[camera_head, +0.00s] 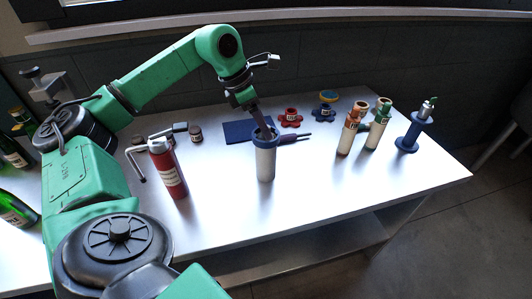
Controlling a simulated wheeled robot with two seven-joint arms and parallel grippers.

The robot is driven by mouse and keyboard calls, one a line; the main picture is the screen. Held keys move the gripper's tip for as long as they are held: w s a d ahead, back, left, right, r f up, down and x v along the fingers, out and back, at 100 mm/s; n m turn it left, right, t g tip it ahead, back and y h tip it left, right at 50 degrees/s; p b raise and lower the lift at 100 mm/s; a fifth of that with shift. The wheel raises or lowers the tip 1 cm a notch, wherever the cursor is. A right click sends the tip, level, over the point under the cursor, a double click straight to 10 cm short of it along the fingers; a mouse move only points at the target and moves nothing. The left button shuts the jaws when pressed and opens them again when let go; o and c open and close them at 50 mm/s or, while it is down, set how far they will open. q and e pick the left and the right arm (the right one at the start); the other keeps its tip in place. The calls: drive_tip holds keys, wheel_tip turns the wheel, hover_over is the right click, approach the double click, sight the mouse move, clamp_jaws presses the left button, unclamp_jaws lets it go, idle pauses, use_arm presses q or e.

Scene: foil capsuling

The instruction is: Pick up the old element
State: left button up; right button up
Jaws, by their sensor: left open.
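A pale grey cylinder with a blue rim (266,163) stands upright near the middle of the table, a dark blue handle-like part at its right side. My left gripper (266,130) is over its open top, pointing down, fingertips at or just inside the rim. It is open. I cannot make out the old element for sure; anything inside the cylinder is hidden by the rim and fingers. Two cream cylinders, one with an orange top (346,140) and one with a green top (376,134), stand to the right. My right gripper is not in view.
A red canister (168,170) stands left of the cylinder. A blue mat (238,131), a red knob (291,116) and a blue knob (325,112) lie behind. A blue spool-like stand (407,142) is at the right. Green bottles (14,208) stand far left. The front right tabletop is clear.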

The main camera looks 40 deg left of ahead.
use_arm(q)
clamp_jaws()
drive_tip(key=shift+r, duration=0.1)
idle(1.2)
